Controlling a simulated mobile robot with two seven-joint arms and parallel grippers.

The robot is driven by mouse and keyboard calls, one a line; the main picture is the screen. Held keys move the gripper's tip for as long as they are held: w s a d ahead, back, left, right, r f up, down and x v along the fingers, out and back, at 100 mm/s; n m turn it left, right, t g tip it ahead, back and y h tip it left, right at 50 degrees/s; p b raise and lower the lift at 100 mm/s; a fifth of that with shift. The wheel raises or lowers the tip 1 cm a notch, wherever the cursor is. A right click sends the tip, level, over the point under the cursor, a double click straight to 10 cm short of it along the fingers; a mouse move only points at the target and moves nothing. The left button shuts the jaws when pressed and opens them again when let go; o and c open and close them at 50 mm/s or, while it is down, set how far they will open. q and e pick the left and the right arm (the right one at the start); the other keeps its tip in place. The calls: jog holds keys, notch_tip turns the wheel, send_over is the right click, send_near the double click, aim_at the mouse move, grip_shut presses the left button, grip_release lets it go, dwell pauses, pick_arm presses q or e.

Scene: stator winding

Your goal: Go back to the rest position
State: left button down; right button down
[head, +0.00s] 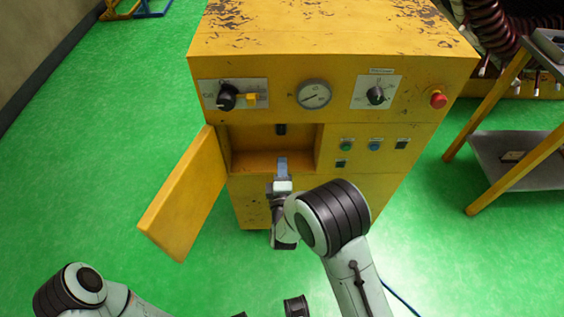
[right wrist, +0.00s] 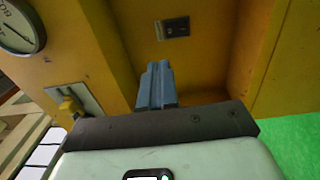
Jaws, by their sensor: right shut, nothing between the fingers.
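The yellow machine cabinet (head: 330,40) stands in front of me. Its small door (head: 182,195) is swung open to the left and shows an open recess (head: 255,160). My right gripper (head: 282,163) is at the front of the recess, near its lower edge. Its blue-grey fingers are together and empty; they also show in the right wrist view (right wrist: 157,82). A small black switch (head: 281,129) sits on the recess's back wall and shows in the right wrist view (right wrist: 173,28), apart from the fingertips. My left arm enters at the lower left, but its gripper is out of view.
The cabinet's front carries a gauge (head: 314,94), a black knob with a yellow lever (head: 252,99), another dial (head: 376,95) and a red button (head: 438,100). A yellow-legged table (head: 510,165) stands at the right. Green floor is clear at the left.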

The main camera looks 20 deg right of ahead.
dwell(0.3)
